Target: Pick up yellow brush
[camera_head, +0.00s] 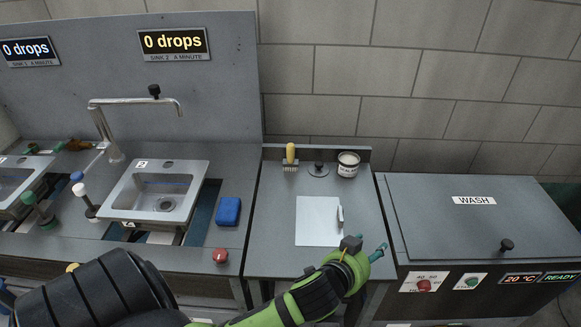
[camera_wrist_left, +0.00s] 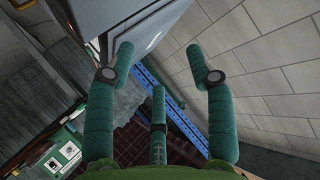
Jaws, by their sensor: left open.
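The yellow brush (camera_head: 290,158) stands upright at the back left of the small grey table, its yellow handle up and pale bristles down. My left gripper (camera_head: 378,250) is at the table's front right edge, well in front of the brush and apart from it. In the left wrist view its teal fingers (camera_wrist_left: 165,85) are spread with nothing between them. The brush does not show in the left wrist view. My right gripper shows in neither view.
Near the brush are a dark round lid (camera_head: 318,170) and a white-and-black tin (camera_head: 348,164). A white sheet (camera_head: 317,221) and a small pale tool (camera_head: 340,216) lie mid-table. A sink (camera_head: 160,196) and blue sponge (camera_head: 228,211) are left; the wash box (camera_head: 470,215) is right.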

